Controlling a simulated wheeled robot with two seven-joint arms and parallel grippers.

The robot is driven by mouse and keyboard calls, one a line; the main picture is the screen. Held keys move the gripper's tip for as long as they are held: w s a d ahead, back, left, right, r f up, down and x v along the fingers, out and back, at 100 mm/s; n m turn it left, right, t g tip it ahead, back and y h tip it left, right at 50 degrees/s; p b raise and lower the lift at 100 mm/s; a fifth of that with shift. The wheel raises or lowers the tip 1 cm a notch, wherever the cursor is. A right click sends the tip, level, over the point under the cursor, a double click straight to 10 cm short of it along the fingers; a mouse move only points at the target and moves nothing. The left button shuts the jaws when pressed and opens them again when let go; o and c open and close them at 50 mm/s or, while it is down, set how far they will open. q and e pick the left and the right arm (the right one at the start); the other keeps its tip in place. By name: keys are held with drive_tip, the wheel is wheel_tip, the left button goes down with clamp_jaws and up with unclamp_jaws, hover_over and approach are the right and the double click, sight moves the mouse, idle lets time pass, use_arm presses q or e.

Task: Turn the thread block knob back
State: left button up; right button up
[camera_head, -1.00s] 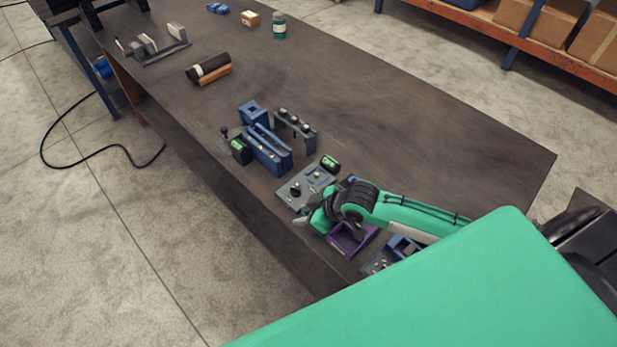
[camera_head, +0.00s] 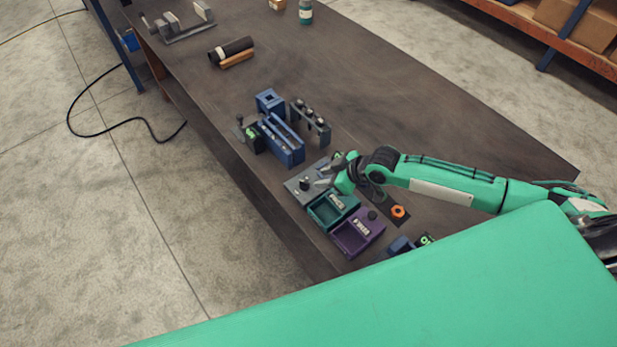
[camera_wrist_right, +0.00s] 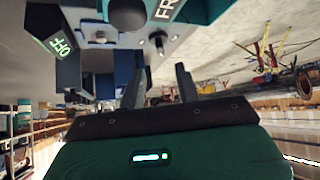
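A grey block plate (camera_head: 297,190) near the front edge of the bench carries a small black knob (camera_head: 304,184), which I take for the thread block knob. My right gripper (camera_head: 323,181) is just right of this knob, over the plate. In the right wrist view the gripper (camera_wrist_right: 160,82) is open, with nothing between its fingers. A dark knob on a stem (camera_wrist_right: 158,37) shows beyond the fingertips, apart from them. A larger dark rounded part (camera_wrist_right: 128,14) and a lit green OFF display (camera_wrist_right: 60,45) are also there. My left gripper is out of view.
A teal tray (camera_head: 322,216) and a purple tray (camera_head: 352,244) stand beside the plate. An orange ring (camera_head: 398,211) lies right of them. A blue fixture (camera_head: 283,146) and a dark rack (camera_head: 310,118) stand behind.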

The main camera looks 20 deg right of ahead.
sight(305, 182)
drive_tip(key=p+x, duration=0.2)
drive_tip(key=x, duration=0.5)
drive_tip(key=shift+w+a+f, duration=0.15)
drive_tip(key=shift+a+f, duration=0.05)
drive_tip(key=shift+f, duration=0.1)
clamp_jaws()
